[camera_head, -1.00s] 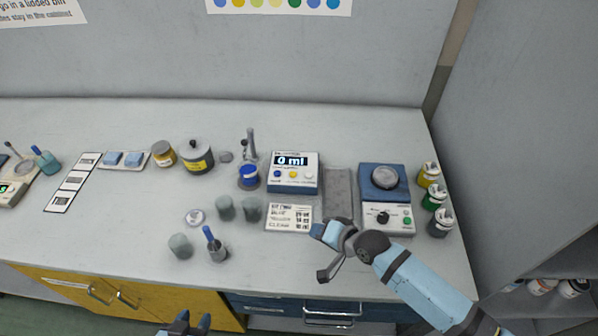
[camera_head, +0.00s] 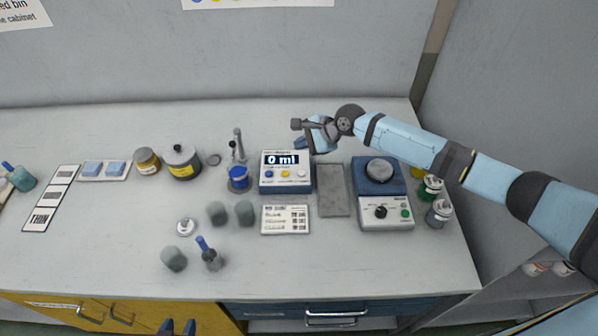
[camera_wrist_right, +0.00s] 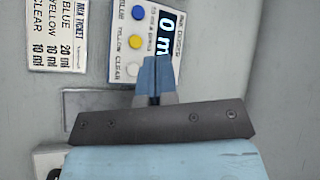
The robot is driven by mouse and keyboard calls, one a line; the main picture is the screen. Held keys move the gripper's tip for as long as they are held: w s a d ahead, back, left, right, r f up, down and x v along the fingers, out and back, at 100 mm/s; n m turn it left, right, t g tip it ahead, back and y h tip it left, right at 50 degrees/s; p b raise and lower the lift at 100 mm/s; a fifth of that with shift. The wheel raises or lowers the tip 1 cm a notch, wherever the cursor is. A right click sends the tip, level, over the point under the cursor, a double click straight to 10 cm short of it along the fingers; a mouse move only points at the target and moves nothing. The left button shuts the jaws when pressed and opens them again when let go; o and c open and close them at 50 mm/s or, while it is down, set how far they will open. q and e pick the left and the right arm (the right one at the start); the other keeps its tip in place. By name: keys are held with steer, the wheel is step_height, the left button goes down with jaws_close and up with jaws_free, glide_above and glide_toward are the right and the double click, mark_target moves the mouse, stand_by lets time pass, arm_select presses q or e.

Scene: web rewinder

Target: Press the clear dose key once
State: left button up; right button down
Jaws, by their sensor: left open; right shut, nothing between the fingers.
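The dosing unit (camera_head: 287,185) stands on the bench, its display reading "0 ml". Below the display are a blue, a yellow and a white key; the white clear key (camera_head: 301,174) is rightmost. In the right wrist view the clear key (camera_wrist_right: 133,68) is labelled CLEAR. My right gripper (camera_head: 299,143) is shut and empty, above the unit's back right side. In the right wrist view its fingertips (camera_wrist_right: 155,59) appear just beside the clear key, near the display; contact cannot be told. My left gripper (camera_head: 178,328) is open at the bottom edge, far from the unit.
A mix ticket (camera_head: 285,220) lies in front of the unit. A grey pad (camera_head: 333,190) and a blue-and-white device with a knob (camera_head: 386,213) stand to the right. A blue-topped holder (camera_head: 238,179) stands close to the left. Several small bottles line the right side.

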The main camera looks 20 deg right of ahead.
steer(key=shift+f, duration=0.1)
steer(key=b, duration=0.8)
glide_above(302, 174)
step_height(302, 174, down, 6)
steer(key=shift+f, duration=0.1)
steer(key=shift+f+b, duration=0.3)
steer(key=shift+b, duration=0.15)
steer(key=shift+f, duration=0.85)
steer(key=shift+f, duration=0.1)
steer(key=shift+f, duration=0.1)
stand_by(0.5)
steer(key=shift+f+p, duration=0.25)
steer(key=shift+p, duration=0.2)
